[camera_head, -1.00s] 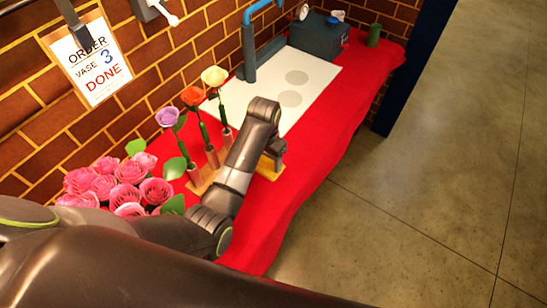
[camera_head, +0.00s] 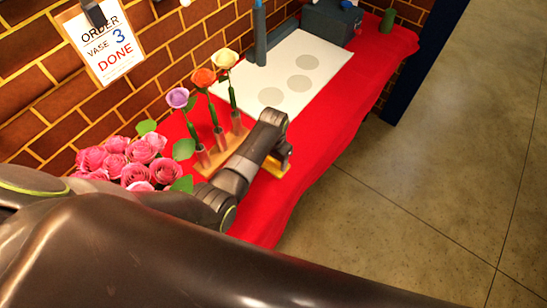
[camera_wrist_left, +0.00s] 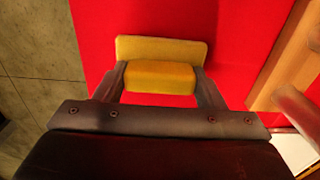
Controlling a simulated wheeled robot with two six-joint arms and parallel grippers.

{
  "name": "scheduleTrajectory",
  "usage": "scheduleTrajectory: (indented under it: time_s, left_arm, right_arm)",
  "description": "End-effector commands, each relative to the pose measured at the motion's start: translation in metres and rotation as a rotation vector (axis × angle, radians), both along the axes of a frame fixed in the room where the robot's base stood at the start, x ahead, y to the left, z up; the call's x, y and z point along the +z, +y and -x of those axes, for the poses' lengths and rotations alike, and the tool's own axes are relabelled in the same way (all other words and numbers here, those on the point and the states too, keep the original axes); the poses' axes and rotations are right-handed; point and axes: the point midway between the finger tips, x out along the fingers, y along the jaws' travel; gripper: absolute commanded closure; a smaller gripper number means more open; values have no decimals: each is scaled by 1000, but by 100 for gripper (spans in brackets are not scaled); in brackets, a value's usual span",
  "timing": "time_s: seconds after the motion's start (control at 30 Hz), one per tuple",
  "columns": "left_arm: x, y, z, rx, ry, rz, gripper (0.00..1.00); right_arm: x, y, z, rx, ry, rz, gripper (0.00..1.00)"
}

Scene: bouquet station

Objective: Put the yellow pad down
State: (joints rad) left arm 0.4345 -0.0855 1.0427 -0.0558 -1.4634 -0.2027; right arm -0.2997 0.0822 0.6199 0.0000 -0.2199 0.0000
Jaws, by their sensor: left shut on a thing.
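The yellow pad (camera_wrist_left: 162,50) is a flat yellow slab with a raised block on it. In the left wrist view the fingers of my left gripper (camera_wrist_left: 160,85) stand on either side of the block and are shut on it. In the head view the left gripper (camera_head: 284,158) is low over the red cloth, right of the flower rack, and a yellow part of the pad (camera_head: 275,167) shows beside it. The pad is over or on the cloth; I cannot tell whether it touches. My right gripper is not in view.
A wooden rack (camera_head: 206,171) holds purple, orange and cream flowers upright. Pink roses (camera_head: 125,160) are at the left. A white board (camera_head: 300,72) with grey circles lies behind, near a blue-grey box (camera_head: 331,22). Red cloth (camera_head: 312,150) is bare to the right of the gripper.

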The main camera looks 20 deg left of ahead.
Motion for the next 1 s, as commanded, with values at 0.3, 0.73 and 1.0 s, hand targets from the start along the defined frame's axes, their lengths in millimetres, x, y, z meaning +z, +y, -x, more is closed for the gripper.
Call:
scheduleTrajectory:
  time_s: [0.3,0.73,1.0]
  left_arm:
    - [-3,0,0,0,0,0,32]
    - [-1,0,0,0,0,0,15]
    - [27,0,-1,1,-3,0,15]
  right_arm:
    - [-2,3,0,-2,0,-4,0]
    - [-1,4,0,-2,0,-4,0]
    - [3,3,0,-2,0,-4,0]
